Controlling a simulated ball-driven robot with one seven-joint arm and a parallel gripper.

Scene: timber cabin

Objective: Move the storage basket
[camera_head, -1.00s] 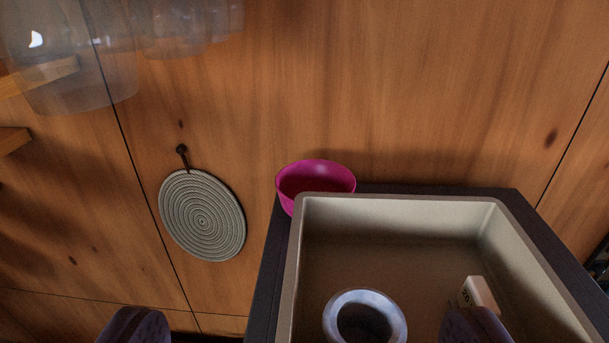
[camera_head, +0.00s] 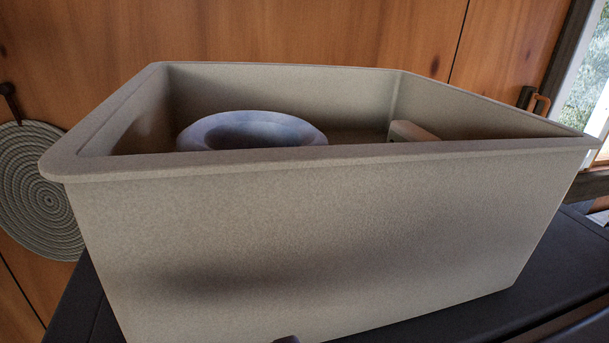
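The storage basket (camera_head: 330,235) is a beige, open-topped, straight-walled bin. It fills most of the view, with its near wall facing me and shading below. It stands on a dark flat surface. Inside it are a bluish-grey round ring or bowl-like object (camera_head: 250,128) and a small pale block (camera_head: 412,131); their lower parts are hidden by the near wall. A small dark tip (camera_head: 287,340) shows at the bottom edge in front of the basket, perhaps part of my gripper. Its fingers cannot be made out, nor whether they touch the basket.
The dark surface (camera_head: 548,255) shows bare to the right of the basket. A timber wall (camera_head: 300,30) stands close behind. A round woven grey mat (camera_head: 40,190) hangs on it at left. A window (camera_head: 590,75) is at the upper right.

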